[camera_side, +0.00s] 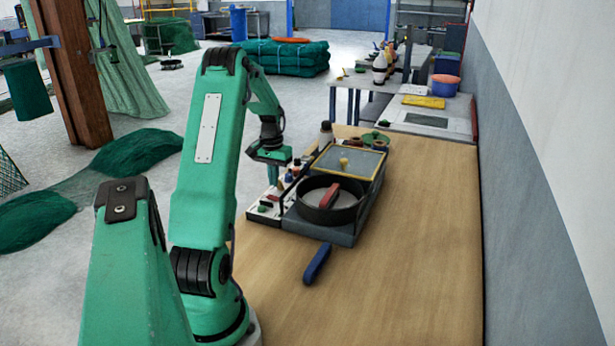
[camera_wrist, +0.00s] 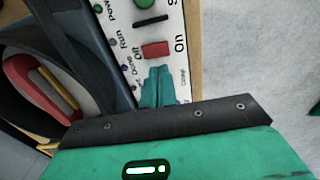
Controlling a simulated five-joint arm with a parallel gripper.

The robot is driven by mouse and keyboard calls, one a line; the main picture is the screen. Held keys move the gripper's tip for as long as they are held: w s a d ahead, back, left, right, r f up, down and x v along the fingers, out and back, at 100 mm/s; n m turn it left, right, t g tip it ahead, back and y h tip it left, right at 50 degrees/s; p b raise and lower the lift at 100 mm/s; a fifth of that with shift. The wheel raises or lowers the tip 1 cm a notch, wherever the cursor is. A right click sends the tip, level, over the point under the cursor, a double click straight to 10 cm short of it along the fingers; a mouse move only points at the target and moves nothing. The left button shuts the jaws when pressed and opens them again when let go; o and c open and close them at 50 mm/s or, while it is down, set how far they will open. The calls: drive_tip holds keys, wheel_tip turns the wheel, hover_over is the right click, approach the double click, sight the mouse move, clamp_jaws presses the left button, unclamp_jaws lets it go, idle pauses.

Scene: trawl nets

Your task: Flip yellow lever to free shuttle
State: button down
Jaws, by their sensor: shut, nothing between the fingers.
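A small yellow upright piece (camera_side: 344,163), which looks like the lever, stands on the yellow-edged grey panel (camera_side: 360,171) behind the round dish. A red shuttle (camera_side: 330,195) lies in the black-rimmed dish (camera_side: 354,213); its red body (camera_wrist: 38,92) also shows at the left in the wrist view. My gripper (camera_side: 271,183) is shut and empty, pointing down over the white control strip, left of the dish. In the wrist view its teal fingertips (camera_wrist: 157,86) are just by a red switch (camera_wrist: 155,49) marked On and Off. The yellow piece is not clear in the wrist view.
The white control strip (camera_side: 262,211) carries several knobs and switches. A blue shuttle-shaped piece (camera_side: 316,263) lies on the wooden table (camera_side: 410,250) before the dish. A bottle (camera_side: 326,134) stands behind the panel. The table's right side is clear up to the wall.

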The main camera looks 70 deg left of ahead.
drive_tip(key=shift+f, duration=0.9)
drive_tip(key=shift+w+a, duration=1.1)
drive_tip(key=shift+w, duration=0.05)
idle(0.6)
drive_tip(key=shift+a, duration=0.1)
drive_tip(key=shift+r, duration=0.15)
drive_tip(key=shift+s+d+r, duration=0.15)
drive_tip(key=shift+r, duration=0.95)
drive_tip(key=shift+s+d+r, duration=0.1)
drive_tip(key=shift+d+r, duration=0.05)
drive_tip(key=shift+r, duration=1)
drive_tip(key=shift+s+d+r, duration=0.15)
drive_tip(key=shift+r, duration=0.95)
